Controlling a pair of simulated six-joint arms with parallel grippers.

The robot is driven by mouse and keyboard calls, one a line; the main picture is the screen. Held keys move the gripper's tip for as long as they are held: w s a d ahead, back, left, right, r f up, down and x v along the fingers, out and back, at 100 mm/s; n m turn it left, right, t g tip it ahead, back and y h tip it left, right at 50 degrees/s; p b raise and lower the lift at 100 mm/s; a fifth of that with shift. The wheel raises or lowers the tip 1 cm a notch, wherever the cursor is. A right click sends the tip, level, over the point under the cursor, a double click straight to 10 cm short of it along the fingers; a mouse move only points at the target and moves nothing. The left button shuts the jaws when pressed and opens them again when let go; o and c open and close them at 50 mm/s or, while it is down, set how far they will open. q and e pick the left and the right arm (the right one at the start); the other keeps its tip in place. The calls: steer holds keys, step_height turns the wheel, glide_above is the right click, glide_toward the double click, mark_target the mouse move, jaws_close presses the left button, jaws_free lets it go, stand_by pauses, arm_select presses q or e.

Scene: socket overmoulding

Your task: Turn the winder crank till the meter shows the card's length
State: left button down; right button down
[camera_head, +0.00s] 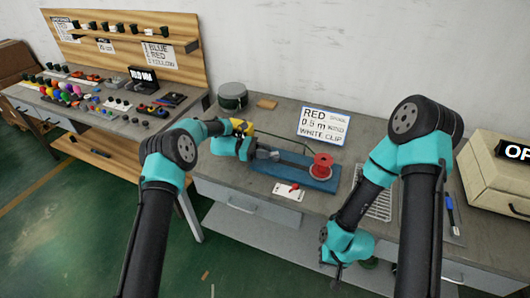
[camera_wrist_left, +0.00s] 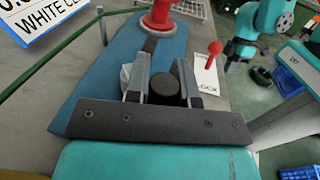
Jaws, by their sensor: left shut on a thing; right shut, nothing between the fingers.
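The winder has a blue base (camera_head: 318,181) on the grey bench, with a red spool (camera_head: 322,166) standing at its right end. My left gripper (camera_head: 274,155) is at the left part of the base. In the left wrist view its fingers are shut on a round black knob (camera_wrist_left: 164,88), which appears to be the crank handle. The white card (camera_head: 323,125) stands behind the winder and reads "RED", "0.5 m" and "WHITE CLIP". I cannot make out a meter reading. My right gripper (camera_head: 337,270) is shut and empty, low at the bench's front edge.
A white plate with a red-knobbed lever (camera_head: 289,190) lies in front of the winder. A wire rack (camera_head: 378,200) is to the right, and a beige box (camera_head: 492,170) beyond. A dark round tin (camera_head: 232,96) stands behind. A cluttered side table (camera_head: 130,125) is at left.

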arm_select(q)
steer(key=shift+r, duration=0.1)
steer(key=c, duration=1)
jaws_free()
steer(key=shift+o, duration=0.2)
steer(key=v, duration=1.2)
